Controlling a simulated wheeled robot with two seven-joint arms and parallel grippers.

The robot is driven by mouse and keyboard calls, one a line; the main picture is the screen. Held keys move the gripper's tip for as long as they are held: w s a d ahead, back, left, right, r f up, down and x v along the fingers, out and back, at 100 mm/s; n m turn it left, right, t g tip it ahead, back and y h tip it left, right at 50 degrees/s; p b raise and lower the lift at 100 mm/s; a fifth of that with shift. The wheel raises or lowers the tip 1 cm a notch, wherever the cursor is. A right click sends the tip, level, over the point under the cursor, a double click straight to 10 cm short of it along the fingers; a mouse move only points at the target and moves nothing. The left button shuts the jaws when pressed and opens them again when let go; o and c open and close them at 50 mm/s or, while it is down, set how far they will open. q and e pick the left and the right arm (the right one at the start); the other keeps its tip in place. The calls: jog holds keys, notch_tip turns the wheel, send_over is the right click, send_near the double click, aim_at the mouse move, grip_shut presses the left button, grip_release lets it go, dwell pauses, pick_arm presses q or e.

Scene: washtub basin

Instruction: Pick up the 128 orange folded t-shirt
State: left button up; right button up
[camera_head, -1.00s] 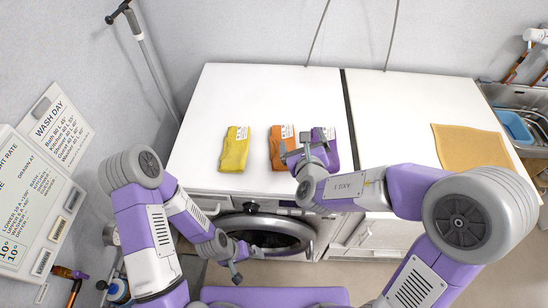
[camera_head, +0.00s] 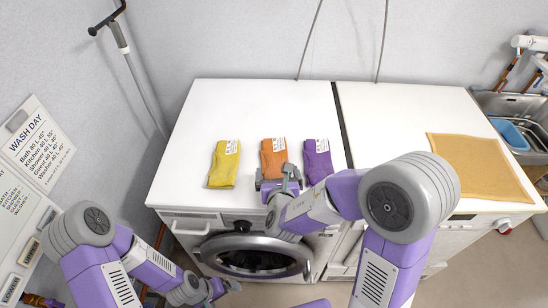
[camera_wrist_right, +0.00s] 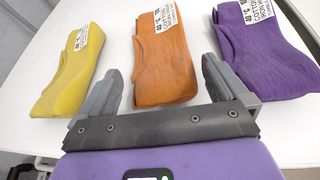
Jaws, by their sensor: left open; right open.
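The orange folded t-shirt (camera_head: 273,155) lies on the white top, between a yellow folded shirt (camera_head: 224,165) and a purple one (camera_head: 317,160). In the right wrist view the orange shirt (camera_wrist_right: 163,62) shows a white label at its far end. My right gripper (camera_head: 280,172) is open at the shirt's near end. In the wrist view its two fingers (camera_wrist_right: 161,84) stand apart, one on each side of the shirt's near end, with nothing gripped. My left gripper (camera_head: 222,291) is open and empty, low in front of the washing machine. The near end of the shirt is partly hidden by my right gripper in the head view.
The white worktop (camera_head: 250,105) is clear behind the shirts. A washing machine door (camera_head: 255,258) is below its front edge. A tan mat (camera_head: 478,165) lies at the right, near a sink (camera_head: 510,110). A dark gap runs right of the purple shirt.

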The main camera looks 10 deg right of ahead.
aim_at(276, 167)
jog(key=x, duration=0.5)
jog(key=shift+w+r+b, duration=0.15)
jog(key=shift+b, duration=0.25)
jog(key=shift+c, duration=0.5)
jog(key=c, duration=0.7)
